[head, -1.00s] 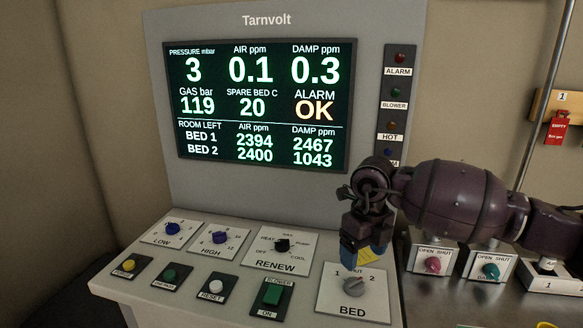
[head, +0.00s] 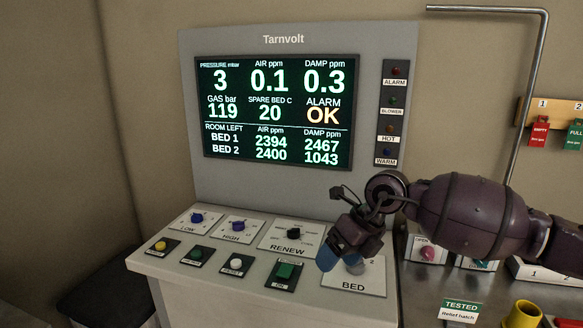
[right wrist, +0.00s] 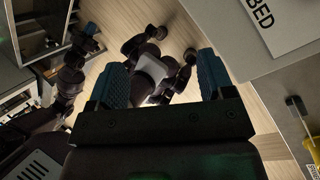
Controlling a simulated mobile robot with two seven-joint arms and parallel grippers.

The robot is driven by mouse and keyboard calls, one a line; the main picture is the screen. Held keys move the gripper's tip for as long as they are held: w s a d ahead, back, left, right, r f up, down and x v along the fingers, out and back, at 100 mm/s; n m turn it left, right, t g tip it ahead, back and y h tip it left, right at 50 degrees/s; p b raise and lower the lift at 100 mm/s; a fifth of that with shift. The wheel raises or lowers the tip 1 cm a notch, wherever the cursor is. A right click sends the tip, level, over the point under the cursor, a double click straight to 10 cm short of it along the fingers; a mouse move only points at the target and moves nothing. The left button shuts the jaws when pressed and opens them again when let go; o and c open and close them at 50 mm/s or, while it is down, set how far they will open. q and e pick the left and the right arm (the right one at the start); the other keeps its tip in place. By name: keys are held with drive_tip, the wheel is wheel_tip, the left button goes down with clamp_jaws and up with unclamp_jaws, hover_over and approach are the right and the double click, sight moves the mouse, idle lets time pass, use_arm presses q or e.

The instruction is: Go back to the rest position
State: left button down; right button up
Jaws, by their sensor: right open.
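My right gripper (head: 334,258) is in front of the console, above the BED panel (head: 353,285), pointing down with blue fingertips. It hides part of the BED knob. In the right wrist view its blue pads (right wrist: 160,80) are wide apart, with nothing between them. My left gripper is out of the head view. In the right wrist view an arm of mine shows at the left, with a small blue tip (right wrist: 91,29), too small to tell if its jaws are open.
The console (head: 190,275) carries several knobs and buttons under a lit screen (head: 275,110) reading ALARM OK. A steel bench (head: 425,290) on the right holds OPEN/SHUT knobs, a TESTED relief hatch sign (head: 460,311) and a yellow cylinder (head: 524,314). Red and green tags hang behind.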

drive_tip(key=s+a+r+m+t+y, duration=0.2)
drive_tip(key=a+r+m+t+y, duration=0.3)
drive_tip(key=a+r+m+y, duration=0.65)
drive_tip(key=s+d+f+m+t+h, duration=0.1)
drive_tip(key=d+f+m+t+h, duration=1.05)
drive_tip(key=d+f+m, duration=1)
drive_tip(key=s+d+f+m+g+h, duration=0.2)
drive_tip(key=s+d+f+m, duration=0.2)
drive_tip(key=s+f, duration=0.7)
drive_tip(key=s+d+f+m+g+h, duration=0.3)
drive_tip(key=s+d+f+m, duration=0.1)
drive_tip(key=s+f, duration=0.7)
drive_tip(key=shift+s+d+m+h, duration=0.25)
drive_tip(key=shift+s+m, duration=0.35)
drive_tip(key=shift+s, duration=0.65)
